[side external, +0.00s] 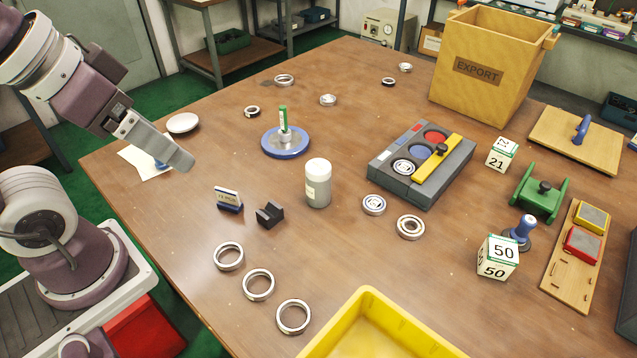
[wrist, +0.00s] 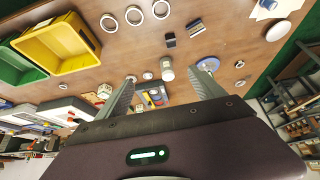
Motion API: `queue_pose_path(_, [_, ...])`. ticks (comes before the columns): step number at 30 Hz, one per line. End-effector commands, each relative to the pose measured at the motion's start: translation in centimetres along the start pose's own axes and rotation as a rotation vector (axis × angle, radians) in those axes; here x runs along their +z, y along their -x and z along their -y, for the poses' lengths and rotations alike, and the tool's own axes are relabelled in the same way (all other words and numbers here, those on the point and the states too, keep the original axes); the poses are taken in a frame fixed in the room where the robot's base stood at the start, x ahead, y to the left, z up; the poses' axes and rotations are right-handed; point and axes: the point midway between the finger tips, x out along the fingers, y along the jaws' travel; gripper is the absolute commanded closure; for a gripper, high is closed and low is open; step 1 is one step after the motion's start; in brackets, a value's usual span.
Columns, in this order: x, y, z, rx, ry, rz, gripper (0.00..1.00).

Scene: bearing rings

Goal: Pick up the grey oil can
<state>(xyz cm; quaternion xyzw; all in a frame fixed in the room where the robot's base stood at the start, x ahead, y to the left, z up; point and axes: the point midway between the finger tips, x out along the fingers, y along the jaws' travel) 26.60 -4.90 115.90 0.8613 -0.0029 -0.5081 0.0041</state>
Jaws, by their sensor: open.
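The grey oil can (side external: 318,190) stands upright on the brown table, a grey cylinder with a white cap and a pale label. It also shows in the wrist view (wrist: 167,71), between my two fingertips in the picture but farther off. My gripper (side external: 180,157) is at the left of the side view, above the table's left edge, well apart from the can. Its fingers are spread and empty in the wrist view (wrist: 162,75).
A small black block (side external: 270,216) and a sign stand left of the can. A blue disc with a green-topped post (side external: 285,146) is behind it. A grey tray (side external: 454,184) and loose rings lie right. A yellow bin (side external: 368,295) is in front.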

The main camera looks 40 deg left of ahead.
Motion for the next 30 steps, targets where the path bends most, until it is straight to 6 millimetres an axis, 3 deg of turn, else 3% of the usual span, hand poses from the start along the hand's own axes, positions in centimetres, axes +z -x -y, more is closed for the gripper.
queue_pose_path(2, [-2.6,-1.9,-0.8,0.029,0.015,-0.016,0.22])
queue_pose_path(5, [-8.1,-6.6,-2.3,0.072,0.067,-0.078,0.22])
queue_pose_path(9, [-14.0,-15.2,-3.5,0.066,0.164,-0.192,0.22])
queue_pose_path(12, [-15.9,-21.6,-3.2,0.009,0.210,-0.283,0.22])
queue_pose_path(15, [-15.9,-27.6,-2.3,-0.077,0.213,-0.384,0.22])
queue_pose_path(18, [-14.4,-32.2,-1.1,-0.169,0.160,-0.494,0.22])
queue_pose_path(24, [-11.0,-36.5,0.1,-0.195,0.122,-0.654,0.22])
queue_pose_path(30, [-9.6,-37.7,0.2,-0.162,0.123,-0.714,0.22])
